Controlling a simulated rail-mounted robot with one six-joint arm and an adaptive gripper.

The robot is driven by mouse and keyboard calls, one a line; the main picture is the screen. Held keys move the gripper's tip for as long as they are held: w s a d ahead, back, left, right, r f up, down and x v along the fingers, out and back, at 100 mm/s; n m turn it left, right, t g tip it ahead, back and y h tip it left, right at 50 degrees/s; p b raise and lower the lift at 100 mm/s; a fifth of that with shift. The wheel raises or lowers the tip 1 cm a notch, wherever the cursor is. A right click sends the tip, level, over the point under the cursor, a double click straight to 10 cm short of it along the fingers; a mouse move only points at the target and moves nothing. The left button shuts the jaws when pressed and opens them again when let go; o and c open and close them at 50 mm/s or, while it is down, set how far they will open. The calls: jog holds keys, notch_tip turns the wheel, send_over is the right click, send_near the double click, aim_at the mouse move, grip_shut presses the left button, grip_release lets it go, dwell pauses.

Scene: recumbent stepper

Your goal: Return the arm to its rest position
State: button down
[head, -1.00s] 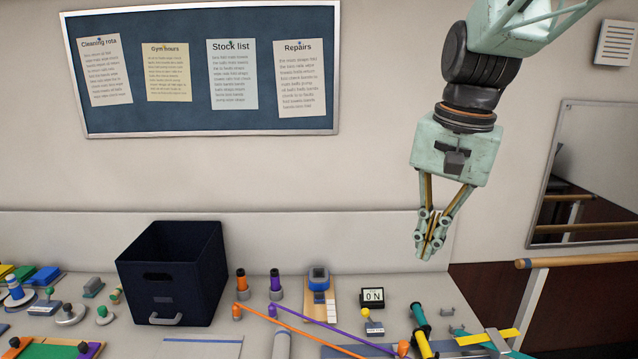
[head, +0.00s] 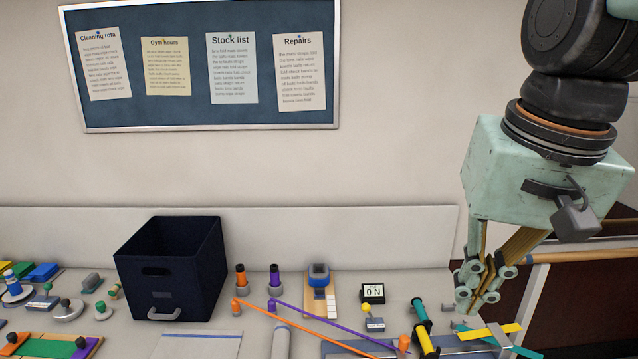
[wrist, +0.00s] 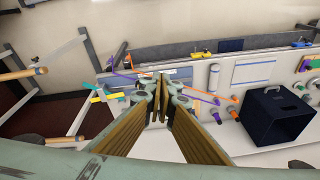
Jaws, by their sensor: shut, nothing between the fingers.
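My gripper (head: 484,284) hangs at the right of the head view, pointing down, in front of the right end of the bench. Its fingers are closed together with nothing between them. In the wrist view my gripper (wrist: 161,84) is also shut, with the bench beyond its tips. The fingers appear clear of the objects on the bench, though the exact height is hard to tell.
A dark open bin (head: 168,268) stands on the bench. A wooden rail (head: 580,256) is at the far right.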

jog(key=s+f+n+t+b, duration=0.1)
jog(key=s+f, duration=0.3)
jog(key=s, duration=0.7)
jog(key=shift+s+d+n, duration=0.25)
jog(key=shift+s+n, duration=0.05)
jog(key=shift+n, duration=0.6)
